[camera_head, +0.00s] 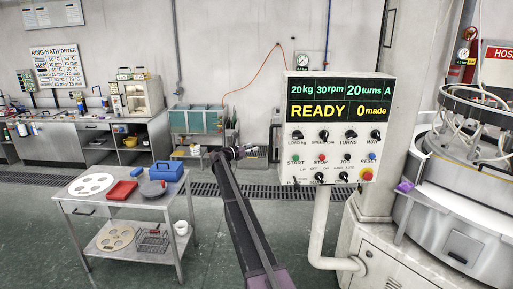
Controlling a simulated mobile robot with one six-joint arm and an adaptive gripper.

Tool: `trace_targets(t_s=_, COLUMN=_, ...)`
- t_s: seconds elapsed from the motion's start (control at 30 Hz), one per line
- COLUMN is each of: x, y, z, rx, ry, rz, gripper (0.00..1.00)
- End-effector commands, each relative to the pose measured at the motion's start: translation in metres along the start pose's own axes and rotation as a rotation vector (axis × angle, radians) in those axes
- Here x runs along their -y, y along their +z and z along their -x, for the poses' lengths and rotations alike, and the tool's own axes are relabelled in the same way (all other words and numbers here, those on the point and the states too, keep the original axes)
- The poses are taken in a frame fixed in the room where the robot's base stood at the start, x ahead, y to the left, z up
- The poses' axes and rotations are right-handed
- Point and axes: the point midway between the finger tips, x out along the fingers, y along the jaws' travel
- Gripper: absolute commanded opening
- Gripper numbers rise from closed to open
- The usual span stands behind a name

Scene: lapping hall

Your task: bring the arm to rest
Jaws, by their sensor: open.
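My arm reaches up from the bottom middle of the head view, its dark link stretched forward over the floor. My gripper (250,150) is at its far end, small in the picture, pointing right toward the left edge of the control panel (340,128). It is open, and I see nothing held in it. Whether it touches the panel or stands in front of it is hard to tell. The panel reads READY and 0 made, with knobs and buttons below.
A steel cart (118,208) with discs, a red tray (122,190) and a blue box (167,171) stands at left. A large round machine (460,215) stands at right beside a pillar. The floor between cart and panel post (319,225) is clear except for my arm.

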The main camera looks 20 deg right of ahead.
Motion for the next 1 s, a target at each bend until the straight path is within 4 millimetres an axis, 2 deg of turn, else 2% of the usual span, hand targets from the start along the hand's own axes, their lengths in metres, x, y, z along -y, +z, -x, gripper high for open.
trace_targets(t_s=0.73, x=0.001, y=0.001, z=0.006, rx=0.009, ry=0.016, rz=0.012, gripper=0.60)
trace_targets(t_s=0.87, x=0.001, y=0.004, z=0.013, rx=0.041, ry=0.077, rz=0.056, gripper=0.60)
trace_targets(t_s=1.0, x=-0.001, y=0.009, z=0.028, rx=0.108, ry=0.191, rz=0.146, gripper=0.60)
